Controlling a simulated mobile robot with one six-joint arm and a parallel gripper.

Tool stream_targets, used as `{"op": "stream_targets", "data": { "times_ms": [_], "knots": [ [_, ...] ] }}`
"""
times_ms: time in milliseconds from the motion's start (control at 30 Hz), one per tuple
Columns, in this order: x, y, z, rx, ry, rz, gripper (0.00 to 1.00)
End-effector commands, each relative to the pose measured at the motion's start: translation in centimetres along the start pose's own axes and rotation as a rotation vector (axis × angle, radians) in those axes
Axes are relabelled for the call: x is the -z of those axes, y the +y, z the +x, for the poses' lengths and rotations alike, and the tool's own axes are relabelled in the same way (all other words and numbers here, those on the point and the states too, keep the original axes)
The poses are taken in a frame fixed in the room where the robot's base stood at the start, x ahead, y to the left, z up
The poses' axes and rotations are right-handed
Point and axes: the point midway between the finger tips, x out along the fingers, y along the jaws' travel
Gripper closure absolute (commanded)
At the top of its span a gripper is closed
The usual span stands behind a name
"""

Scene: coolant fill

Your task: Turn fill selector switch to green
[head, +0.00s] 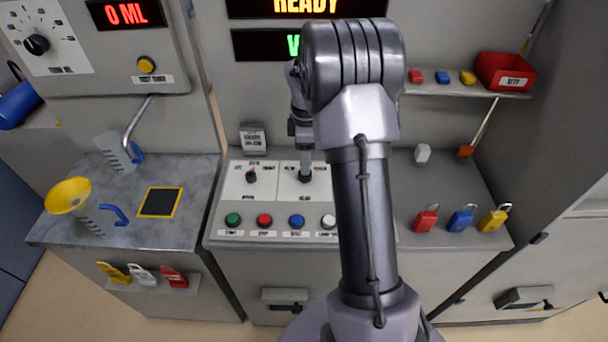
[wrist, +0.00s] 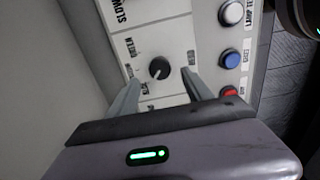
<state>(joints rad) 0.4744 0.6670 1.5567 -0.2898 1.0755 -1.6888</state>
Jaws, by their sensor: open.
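The fill selector switch (wrist: 159,68) is a round dark knob on a white plate, with a "GREEN" label to its upper left in the wrist view. Its pointer direction is too small to tell. In the wrist view my gripper (wrist: 160,79) is open, with one finger on each side of the knob's near edge. Whether the fingers touch it, I cannot tell. In the head view my gripper (head: 305,168) points down over the right of two visible knobs and partly hides it.
A second knob (head: 251,176) sits on the plate to the left. Green, red, blue and white buttons (head: 297,222) line the panel's front. My arm hides the panel's right part. Padlocks (head: 461,218) stand further right. A jug with a yellow funnel (head: 70,195) stands left.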

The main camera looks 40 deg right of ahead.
Motion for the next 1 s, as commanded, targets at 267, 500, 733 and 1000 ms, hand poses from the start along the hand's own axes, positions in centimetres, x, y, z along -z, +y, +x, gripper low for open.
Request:
{"op": "stream_targets", "data": {
  "times_ms": [267, 500, 733, 1000],
  "knots": [
    [0.0, 0.0, 5.2, 0.0, 0.0, 0.001, 0.41],
    [0.0, 0.0, 5.5, -0.001, 0.0, 0.0, 0.41],
    [0.0, 0.0, 5.5, -0.001, 0.0, 0.0, 0.71],
    [0.0, 0.0, 5.4, -0.001, 0.0, 0.003, 1.0]
  ]
}}
